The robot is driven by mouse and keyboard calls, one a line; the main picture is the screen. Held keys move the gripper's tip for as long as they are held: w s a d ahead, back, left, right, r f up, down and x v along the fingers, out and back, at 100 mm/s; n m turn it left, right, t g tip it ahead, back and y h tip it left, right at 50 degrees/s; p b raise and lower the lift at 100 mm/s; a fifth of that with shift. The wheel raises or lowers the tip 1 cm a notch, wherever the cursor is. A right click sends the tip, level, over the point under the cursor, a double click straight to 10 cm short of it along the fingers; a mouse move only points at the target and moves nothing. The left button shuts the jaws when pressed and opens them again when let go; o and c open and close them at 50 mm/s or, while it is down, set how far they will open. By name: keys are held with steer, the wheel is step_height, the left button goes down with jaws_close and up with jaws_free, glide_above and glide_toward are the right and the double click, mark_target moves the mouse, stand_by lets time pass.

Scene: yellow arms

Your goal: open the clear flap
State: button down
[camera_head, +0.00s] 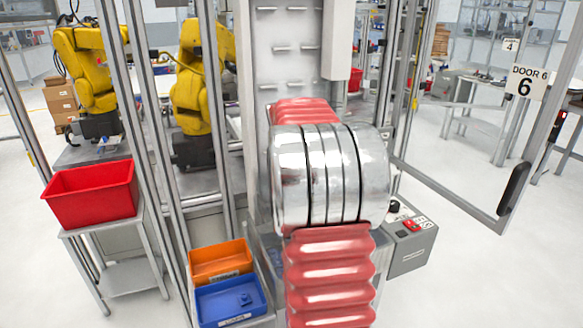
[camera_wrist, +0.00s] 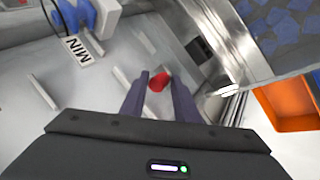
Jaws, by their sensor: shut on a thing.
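My gripper (camera_wrist: 158,78) shows in the wrist view, its two dark fingers close around a small red knob-like piece (camera_wrist: 158,83). The red piece sits between the fingertips, in front of a pale panel with slot-like bars (camera_wrist: 95,95). The clear flap's own sheet and edges cannot be made out for sure, so I cannot tell how far open it stands. In the head view my own red and silver arm covers the middle, and the gripper, red piece and flap are hidden.
Blue pieces (camera_wrist: 285,25) lie beyond a metal edge (camera_wrist: 207,20). A blue bin (camera_head: 230,301), orange bin (camera_head: 219,262) and red bin (camera_head: 92,193) stand at left. A control box (camera_head: 411,246) and framed door (camera_head: 505,215) are right. Yellow arms (camera_head: 199,85) stand behind posts.

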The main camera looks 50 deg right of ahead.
steer(key=shift+w+d+r, duration=0.15)
steer(key=shift+w+d, duration=0.35)
steer(key=shift+w, duration=0.35)
steer(key=shift+a, duration=0.1)
steer(key=c, duration=1.6)
jaws_free()
steer(key=shift+a+f, duration=0.1)
steer(key=shift+f, duration=0.1)
steer(key=shift+a+r, duration=0.1)
steer(key=v, duration=1.3)
steer(key=shift+s+r, duration=0.2)
steer(key=shift+r, duration=0.3)
steer(key=shift+c, duration=0.3)
